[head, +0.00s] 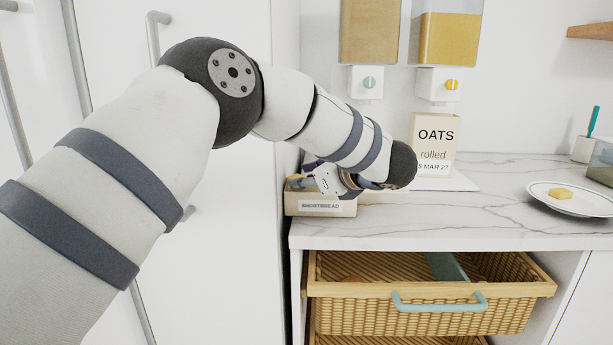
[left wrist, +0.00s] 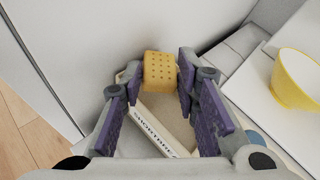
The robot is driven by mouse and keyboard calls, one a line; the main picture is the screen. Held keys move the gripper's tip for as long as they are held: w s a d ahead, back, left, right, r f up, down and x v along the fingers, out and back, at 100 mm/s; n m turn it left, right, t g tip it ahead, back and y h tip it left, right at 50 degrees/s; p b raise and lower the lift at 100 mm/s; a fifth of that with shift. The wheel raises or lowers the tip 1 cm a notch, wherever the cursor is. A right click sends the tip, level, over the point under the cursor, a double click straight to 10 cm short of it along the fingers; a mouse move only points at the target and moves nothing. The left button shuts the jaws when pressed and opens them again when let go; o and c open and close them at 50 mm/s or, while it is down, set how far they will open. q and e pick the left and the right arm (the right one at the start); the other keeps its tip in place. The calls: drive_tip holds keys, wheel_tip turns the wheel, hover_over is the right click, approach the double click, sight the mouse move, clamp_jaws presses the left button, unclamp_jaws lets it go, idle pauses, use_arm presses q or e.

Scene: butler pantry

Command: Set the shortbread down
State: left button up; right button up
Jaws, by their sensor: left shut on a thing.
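My left gripper (head: 308,181) is over the cream box labelled SHORTBREAD (head: 320,208), at the left end of the marble counter. In the left wrist view, its purple-padded fingers are closed on a golden, dotted shortbread biscuit (left wrist: 160,72) at their tips. The box (left wrist: 158,137) shows below and between the fingers; whether the biscuit touches it I cannot tell. On the right of the counter, a white plate (head: 540,196) holds a small yellow-brown square piece (head: 560,193). My right gripper is not in view.
An OATS box (head: 434,140) stands behind my wrist, under two wall dispensers (head: 450,40). A wicker drawer (head: 430,310) stands open below the counter. The left wrist view shows a yellow bowl (left wrist: 298,80) at the right. Counter between oats and plate is clear.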

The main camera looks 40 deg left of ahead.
use_arm(q)
drive_tip(key=o, duration=0.9)
drive_tip(key=v, duration=1.2)
drive_tip(key=shift+r, duration=0.1)
